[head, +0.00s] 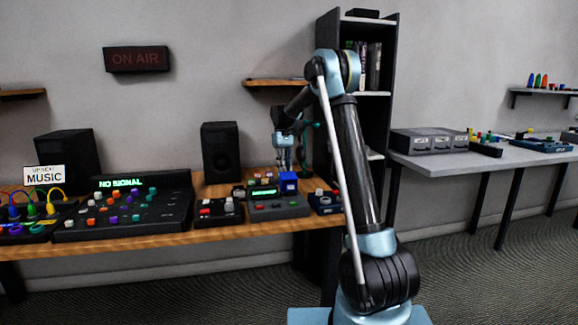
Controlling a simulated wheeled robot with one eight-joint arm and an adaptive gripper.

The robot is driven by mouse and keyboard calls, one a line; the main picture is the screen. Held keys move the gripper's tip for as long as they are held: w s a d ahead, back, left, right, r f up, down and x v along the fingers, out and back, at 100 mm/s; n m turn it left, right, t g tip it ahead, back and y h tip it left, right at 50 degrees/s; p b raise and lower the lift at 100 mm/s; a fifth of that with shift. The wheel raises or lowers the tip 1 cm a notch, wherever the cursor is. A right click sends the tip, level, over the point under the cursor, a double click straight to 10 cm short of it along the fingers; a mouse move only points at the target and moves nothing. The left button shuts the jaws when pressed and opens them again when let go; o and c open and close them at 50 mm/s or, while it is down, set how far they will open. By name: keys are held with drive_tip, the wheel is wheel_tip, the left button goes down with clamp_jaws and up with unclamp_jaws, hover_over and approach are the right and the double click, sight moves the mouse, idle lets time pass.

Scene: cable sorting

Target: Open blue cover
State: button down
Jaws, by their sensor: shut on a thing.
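The blue cover (289,182) is a small bright blue box shape at the back right of a grey device with a green display (264,191), on the wooden desk. My gripper (286,168) points down from above at the cover's upper edge and is shut on it. The picture is too small to show how the fingers meet the cover, or whether the cover is tilted. What lies under the cover is hidden.
A device with red and white knobs (218,209) stands to the left and a dark blue device (325,202) to the right. A speaker (220,152) stands behind. A large mixer (120,212) fills the desk's left part. A bookshelf (391,95) rises behind my arm.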

drive_tip(key=shift+s+d+f, duration=0.1)
drive_tip(key=shift+s+f, duration=0.1)
drive_tip(key=shift+f, duration=0.25)
drive_tip(key=c, duration=1.5)
unclamp_jaws()
drive_tip(key=shift+w, duration=0.1)
drive_tip(key=shift+w+f, duration=0.15)
drive_tip(key=shift+f, duration=0.1)
drive_tip(key=shift+r, duration=0.15)
drive_tip(key=shift+v, duration=3.7)
drive_tip(key=shift+w, duration=0.1)
drive_tip(key=shift+c, duration=0.3)
